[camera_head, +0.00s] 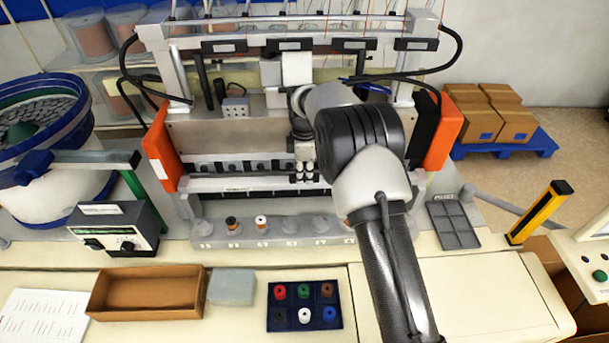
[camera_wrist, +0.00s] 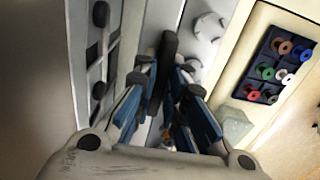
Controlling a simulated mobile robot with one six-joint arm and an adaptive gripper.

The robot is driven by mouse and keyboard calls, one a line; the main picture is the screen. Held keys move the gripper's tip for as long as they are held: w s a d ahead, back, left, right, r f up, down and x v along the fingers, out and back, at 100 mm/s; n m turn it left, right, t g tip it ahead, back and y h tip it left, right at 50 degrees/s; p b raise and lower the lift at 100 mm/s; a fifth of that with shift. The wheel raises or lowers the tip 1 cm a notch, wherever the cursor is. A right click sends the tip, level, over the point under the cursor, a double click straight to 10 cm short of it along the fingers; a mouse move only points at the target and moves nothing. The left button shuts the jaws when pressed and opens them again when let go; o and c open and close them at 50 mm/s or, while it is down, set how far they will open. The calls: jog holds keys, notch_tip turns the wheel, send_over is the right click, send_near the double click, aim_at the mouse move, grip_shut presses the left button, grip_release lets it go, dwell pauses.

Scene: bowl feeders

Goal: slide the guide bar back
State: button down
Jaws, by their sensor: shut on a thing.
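The guide bar (camera_head: 245,184) is a long light metal bar across the front of the machine, below a strip with a row of dark round parts. In the wrist view, my gripper (camera_wrist: 163,88) has its blue, dark-tipped fingers shut around an upright black handle (camera_wrist: 168,48) by the pale bar. I take this handle to be the guide bar's. In the head view my arm covers the right part of the bar, and the grip itself is not clear. The machine's row of round pegs (camera_head: 290,226) lies in front of the bar; one peg (camera_wrist: 208,26) shows in the wrist view.
Dark and white spools stand on two pegs. A dark blue tray (camera_head: 311,323) of coloured spools, a brown box (camera_head: 113,293) and a grey block (camera_head: 232,287) lie on the front table. Orange side panels (camera_head: 159,148) flank the machine. A yellow post (camera_head: 540,212) stands at right.

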jog(key=c, duration=1.6)
grip_release()
jog(key=shift+w, duration=0.3)
jog(key=shift+c, duration=0.2)
jog(key=shift+s, duration=0.1)
notch_tip(320, 180, up, 12)
jog(key=shift+r, duration=0.1)
